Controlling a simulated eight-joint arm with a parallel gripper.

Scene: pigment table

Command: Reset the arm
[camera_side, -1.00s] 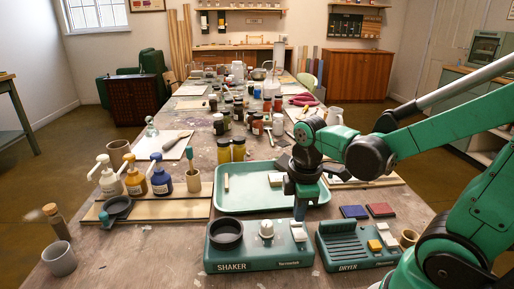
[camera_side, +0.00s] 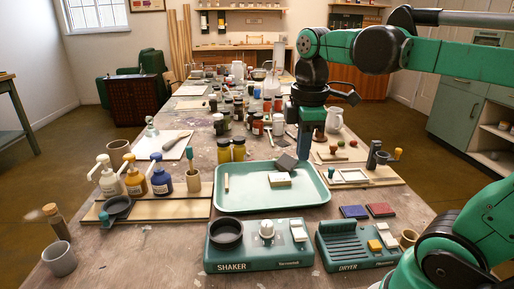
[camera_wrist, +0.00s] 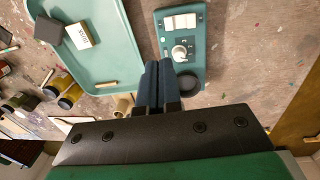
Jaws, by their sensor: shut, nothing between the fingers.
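My gripper (camera_side: 304,156) is raised in the side view, above the far right part of the teal tray (camera_side: 232,203). Its fingers point down, are shut together and hold nothing. In the wrist view the blue fingers (camera_wrist: 158,68) show side by side with no gap.
The shaker (camera_side: 258,246) and dryer (camera_side: 356,245) stand at the table's front. Pump bottles (camera_side: 135,180) stand on a board at left. Several jars (camera_side: 238,149) crowd the table behind the tray. A board with a white frame (camera_side: 350,176) lies at right.

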